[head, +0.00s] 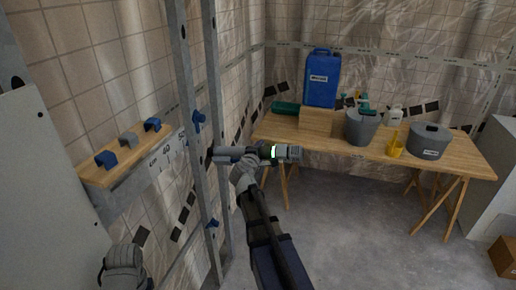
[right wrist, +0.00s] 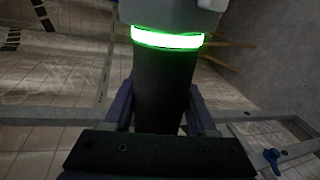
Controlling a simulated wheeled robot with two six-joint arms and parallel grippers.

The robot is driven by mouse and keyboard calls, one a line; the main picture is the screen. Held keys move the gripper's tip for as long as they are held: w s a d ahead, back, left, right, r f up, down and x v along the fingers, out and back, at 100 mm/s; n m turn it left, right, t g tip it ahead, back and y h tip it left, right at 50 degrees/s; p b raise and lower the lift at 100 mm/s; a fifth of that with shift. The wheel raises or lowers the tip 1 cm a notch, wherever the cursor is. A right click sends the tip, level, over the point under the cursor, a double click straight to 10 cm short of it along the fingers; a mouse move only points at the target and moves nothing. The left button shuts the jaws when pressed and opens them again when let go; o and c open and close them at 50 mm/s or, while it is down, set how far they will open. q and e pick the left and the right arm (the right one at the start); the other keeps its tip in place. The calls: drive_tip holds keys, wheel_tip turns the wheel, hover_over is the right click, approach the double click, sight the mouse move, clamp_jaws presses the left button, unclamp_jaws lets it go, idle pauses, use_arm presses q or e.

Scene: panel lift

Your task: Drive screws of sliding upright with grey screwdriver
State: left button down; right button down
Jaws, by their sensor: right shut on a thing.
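The grey screwdriver (head: 291,153) has a glowing green ring and lies roughly level in the head view, in front of the table. My right gripper (right wrist: 160,110) is shut on its dark handle (right wrist: 162,85); the green ring (right wrist: 167,38) and grey housing show beyond the jaws. The sliding upright appears to be one of two tall metal posts (head: 214,85) left of the tool; which one I cannot tell. Blue knobs (head: 198,121) sit on the posts, one high and one low (head: 212,222). The screws are too small to make out.
A wooden shelf (head: 125,158) with blue and grey holders is on the left wall. A wooden table (head: 400,153) at the back carries a blue canister (head: 322,80), a wooden box and grey buckets. A cardboard box (head: 504,256) is at right. The middle floor is clear.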

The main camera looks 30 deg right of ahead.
sight(246, 148)
drive_tip(key=shift+s+r+m, duration=0.15)
drive_tip(key=shift+s+m, duration=0.05)
drive_tip(key=shift+m, duration=0.8)
drive_tip(key=shift+w, duration=0.1)
drive_tip(key=shift+w+a, duration=1.2)
drive_tip(key=shift+w, duration=0.2)
drive_tip(key=shift+w+a+r, duration=0.1)
drive_tip(key=shift+w+a, duration=0.7)
drive_tip(key=shift+w, duration=0.05)
idle(2.5)
drive_tip(key=shift+s+d, duration=0.1)
drive_tip(key=shift+s, duration=0.05)
drive_tip(key=shift+s+d, duration=1.5)
drive_tip(key=shift+s, duration=0.2)
idle(0.3)
